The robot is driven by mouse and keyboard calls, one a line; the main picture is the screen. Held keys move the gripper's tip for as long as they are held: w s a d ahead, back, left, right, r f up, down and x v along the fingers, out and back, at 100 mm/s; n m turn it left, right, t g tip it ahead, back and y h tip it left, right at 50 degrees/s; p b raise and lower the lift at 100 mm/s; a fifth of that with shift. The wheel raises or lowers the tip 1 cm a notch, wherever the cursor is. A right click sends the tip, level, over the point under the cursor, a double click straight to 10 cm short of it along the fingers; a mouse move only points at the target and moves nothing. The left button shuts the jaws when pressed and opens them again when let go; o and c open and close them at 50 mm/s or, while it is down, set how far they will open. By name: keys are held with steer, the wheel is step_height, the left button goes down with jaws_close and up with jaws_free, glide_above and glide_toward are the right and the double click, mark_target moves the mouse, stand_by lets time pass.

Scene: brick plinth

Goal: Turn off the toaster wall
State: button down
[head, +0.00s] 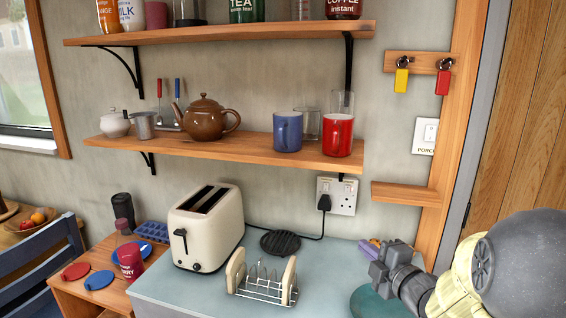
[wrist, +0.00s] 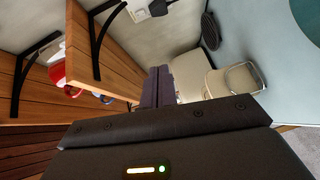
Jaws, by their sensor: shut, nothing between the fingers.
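The white double wall socket (head: 337,196) is on the wall under the lower shelf, right of the toaster. A black plug (head: 324,203) sits in its left side, with a cable running down towards the toaster. I cannot tell the position of its small switches. The cream toaster (head: 207,228) stands on the counter with its lever on the front left. My gripper (head: 368,245) is shut and empty, low over the counter, right of and below the socket, apart from it. In the wrist view, my gripper's purple fingers (wrist: 157,86) are together, and the socket (wrist: 141,9) shows partly at the top edge.
A toast rack (head: 264,282) and black trivet (head: 281,242) are on the counter (head: 170,294). The lower shelf (head: 235,148), with mugs and a teapot, overhangs the socket. A small ledge (head: 405,193) and a porch light switch (head: 425,136) are to the right.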

steer(key=s+f+m+g+h, duration=0.1)
steer(key=f+m+g+h, duration=0.1)
steer(key=f+m, duration=0.1)
steer(key=s+f+m+g+h, duration=0.1)
steer(key=s+f+m+h, duration=0.1)
steer(key=m, duration=0.3)
steer(key=s+d+f+m+g+h, duration=0.1)
steer(key=s+f+m+g+h, duration=0.1)
steer(key=f+m, duration=0.2)
steer(key=shift+f+g, duration=0.3)
steer(key=shift+f, duration=0.15)
steer(key=s+f+m+g, duration=0.1)
steer(key=s, duration=0.1)
steer(key=s+a+f+m+g, duration=0.1)
steer(key=s+m, duration=0.1)
steer(key=s+a+f+m+g, duration=0.1)
steer(key=s+f, duration=0.1)
steer(key=shift+s+m+g+h, duration=0.3)
steer(key=shift+m+g, duration=0.1)
steer(key=s+a+f+m+g, duration=0.2)
steer(key=s+a+m+g, duration=0.15)
steer(key=s, duration=0.35)
step_height(320, 180, up, 12)
steer(key=p, duration=1.2)
steer(key=shift+s+d, duration=0.2)
steer(key=shift+d, duration=0.1)
steer(key=shift+w+f, duration=0.1)
steer(key=shift+a, duration=0.1)
